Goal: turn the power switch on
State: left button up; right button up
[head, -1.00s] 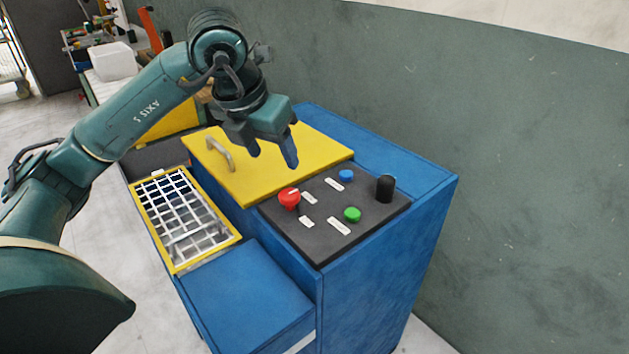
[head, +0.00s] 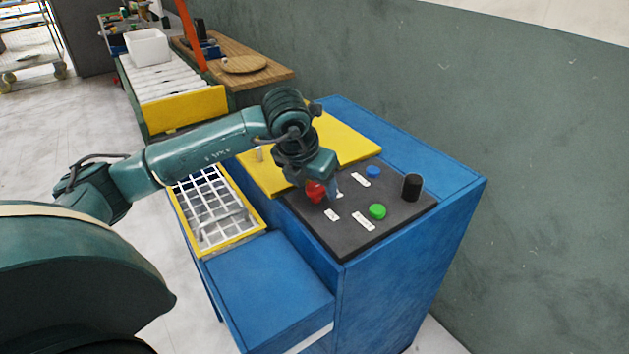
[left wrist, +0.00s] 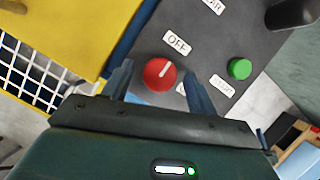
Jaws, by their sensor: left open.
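The power switch is a red round knob (left wrist: 159,74) with a white pointer line, on the dark control panel (head: 348,238). In the left wrist view its pointer is turned toward the OFF label (left wrist: 177,43). My left gripper (head: 326,192) is open at the knob; in the left wrist view its fingers (left wrist: 160,85) stand on either side of the knob, apart from it as far as I can tell. In the head view the gripper hides part of the knob. My right gripper is not in view.
A green button (head: 377,211), a blue button (head: 373,172) and a black cylinder (head: 412,187) stand on the same panel. A yellow lid (head: 350,140) lies behind it. A yellow-framed grid (head: 262,223) is at the left. The wall is close on the right.

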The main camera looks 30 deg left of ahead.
pick_arm(q)
jog(key=shift+c, duration=0.5)
jog(key=c, duration=0.9)
jog(key=shift+o, duration=0.2)
